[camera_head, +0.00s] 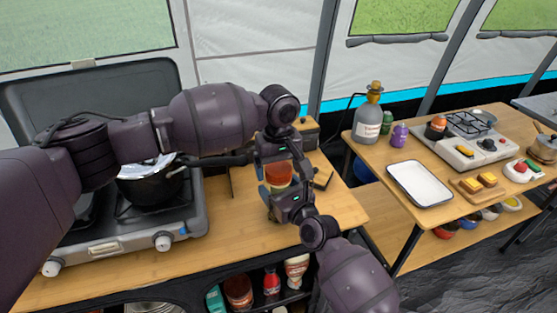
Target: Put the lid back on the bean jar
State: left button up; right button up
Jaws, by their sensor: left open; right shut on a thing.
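The bean jar (278,174), with orange-red contents or sides, is on the wooden counter, partly hidden between my two grippers. My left gripper (270,165) is open just above and behind the jar, close to its top. My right gripper (275,198) comes from the lower right and appears shut on the jar's near side; its grip is mostly hidden. I cannot make out the lid, and the jar's top is covered by my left gripper.
A stove with a foil-topped black pot (150,188) stands left, under my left arm. A small dark-edged wooden item (323,178) lies right of the jar. A shelf below holds several jars. A second table (440,215) at right carries a white tray (419,183), bottles and a burner.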

pick_arm(q)
jog(key=c, duration=0.9)
jog(key=m, duration=0.6)
jog(key=shift+m, duration=0.3)
jog(key=m, duration=0.5)
jog(key=shift+m, duration=0.3)
jog(key=m, duration=1.5)
jog(key=o, duration=1)
